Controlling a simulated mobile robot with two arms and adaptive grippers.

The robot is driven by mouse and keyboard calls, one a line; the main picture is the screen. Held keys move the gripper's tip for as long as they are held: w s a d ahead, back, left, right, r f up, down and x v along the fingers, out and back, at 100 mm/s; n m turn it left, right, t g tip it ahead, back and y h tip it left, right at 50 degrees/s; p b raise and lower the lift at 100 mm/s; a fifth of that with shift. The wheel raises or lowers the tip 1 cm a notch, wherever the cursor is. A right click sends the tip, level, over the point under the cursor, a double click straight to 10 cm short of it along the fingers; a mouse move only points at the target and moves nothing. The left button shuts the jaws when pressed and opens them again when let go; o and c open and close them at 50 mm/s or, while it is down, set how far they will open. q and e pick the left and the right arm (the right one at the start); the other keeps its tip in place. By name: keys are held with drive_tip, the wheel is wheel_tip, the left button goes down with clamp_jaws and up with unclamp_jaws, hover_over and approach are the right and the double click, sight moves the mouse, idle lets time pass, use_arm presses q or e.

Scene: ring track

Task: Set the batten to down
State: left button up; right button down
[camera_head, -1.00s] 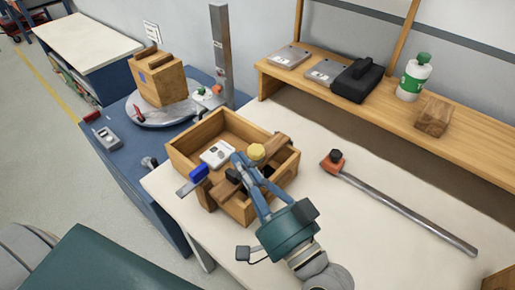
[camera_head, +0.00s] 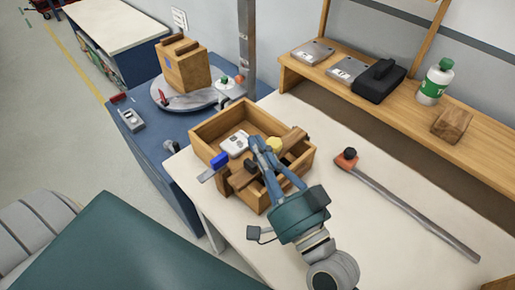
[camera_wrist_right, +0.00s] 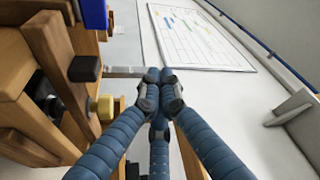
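An open wooden box (camera_head: 203,147) stands on the light workbench. A brown wooden bar (camera_head: 243,178), which I take to be the batten, lies across it; its middle is hidden behind my right gripper. My right gripper (camera_head: 257,147) is over the box, beside a yellow knob (camera_head: 274,145). In the right wrist view its blue fingers (camera_wrist_right: 160,88) meet at the tips, with nothing visible between them. There the wooden bar (camera_wrist_right: 60,65) with a black knob (camera_wrist_right: 86,68) and the yellow knob (camera_wrist_right: 104,108) are left of the fingers, apart from the tips. My left gripper is not in view.
A wooden shelf (camera_head: 300,75) behind holds a black case (camera_head: 378,84), a bottle (camera_head: 435,82) and a wooden block (camera_head: 452,124). A blue bench (camera_head: 150,140) with a round plate stands left.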

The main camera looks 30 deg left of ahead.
use_arm(q)
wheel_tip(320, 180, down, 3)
drive_tip(key=b, duration=0.4)
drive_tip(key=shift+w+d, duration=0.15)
use_arm(e)
drive_tip(key=s+d+f, duration=0.2)
drive_tip(key=s+d, duration=0.1)
drive_tip(key=d, duration=0.6)
drive_tip(key=shift+f, duration=0.4)
